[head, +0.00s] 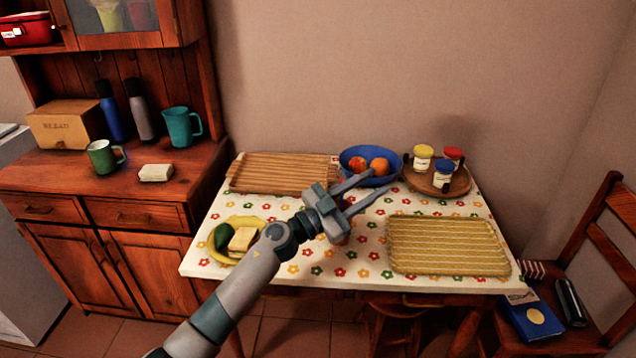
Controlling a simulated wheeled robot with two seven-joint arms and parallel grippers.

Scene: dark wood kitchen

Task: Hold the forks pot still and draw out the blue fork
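My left gripper (380,181) reaches in from the lower left over the middle of the table. Its two fingers are apart with nothing between them, and they point up and right toward the blue bowl and the round wooden tray. I cannot make out a forks pot or a blue fork. A small reddish thing shows partly behind the gripper, too hidden to name. Three small labelled jars, with a yellow lid (423,152), a red lid (453,153) and a blue lid (444,168), stand on the round tray (421,181). My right gripper is out of view.
The flowered table (350,265) also bears a slatted wooden board (285,173), a blue bowl (352,154) of fruit, a yellow plate (218,256) with food and a yellow woven mat (447,245), which is empty. A chair (594,232) stands right; a cupboard (150,213) stands left.

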